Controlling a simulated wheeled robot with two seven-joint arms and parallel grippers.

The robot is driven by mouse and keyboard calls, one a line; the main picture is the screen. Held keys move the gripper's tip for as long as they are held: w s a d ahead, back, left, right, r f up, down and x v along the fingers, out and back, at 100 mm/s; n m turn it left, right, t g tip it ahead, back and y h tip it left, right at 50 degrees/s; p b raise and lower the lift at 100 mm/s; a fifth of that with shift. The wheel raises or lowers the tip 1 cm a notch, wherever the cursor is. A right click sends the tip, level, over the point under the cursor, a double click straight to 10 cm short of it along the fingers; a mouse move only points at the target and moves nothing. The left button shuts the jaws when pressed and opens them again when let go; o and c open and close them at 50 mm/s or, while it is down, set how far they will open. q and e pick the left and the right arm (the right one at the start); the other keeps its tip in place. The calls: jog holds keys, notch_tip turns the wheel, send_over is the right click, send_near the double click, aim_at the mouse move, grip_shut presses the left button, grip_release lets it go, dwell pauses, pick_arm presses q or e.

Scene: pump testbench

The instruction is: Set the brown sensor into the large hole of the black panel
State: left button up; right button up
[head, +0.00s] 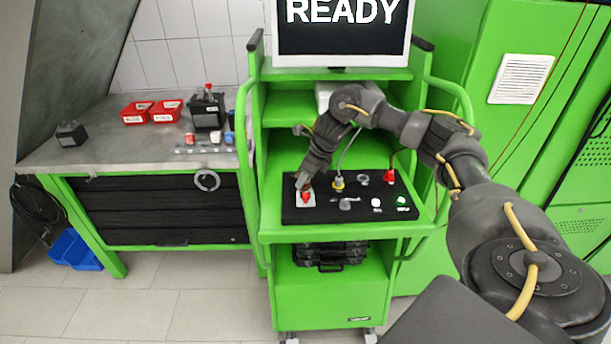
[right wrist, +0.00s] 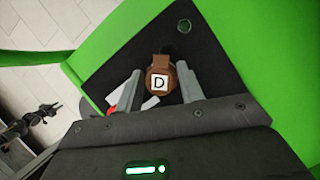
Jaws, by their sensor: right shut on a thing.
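The brown sensor (right wrist: 160,80), with a white label reading D, is between the two fingers of my right gripper (right wrist: 160,92) in the right wrist view. The fingers are shut on it. In the head view my right gripper (head: 303,183) points down over the left end of the black panel (head: 330,214), and it hides the sensor. In the right wrist view the black panel (right wrist: 118,62) lies behind the sensor. I cannot tell whether the sensor touches the panel. The large hole is not clearly seen. My left gripper is not in view.
A white and red part (head: 305,198) is just below the right gripper. A yellow connector (head: 338,182) with a cable, a grey ring (head: 362,178) and a red part (head: 389,177) stand along the panel's back. Green cart rails flank the panel. A grey workbench (head: 100,148) is at left.

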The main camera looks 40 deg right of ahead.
jog(key=shift+f, duration=0.3)
jog(key=o, duration=1.3)
jog(key=shift+s, duration=0.1)
jog(key=shift+c, duration=0.2)
jog(key=shift+r+p, duration=0.45)
jog(key=shift+r, duration=0.3)
jog(key=shift+r+p, duration=2.6)
jog(key=shift+r, duration=0.7)
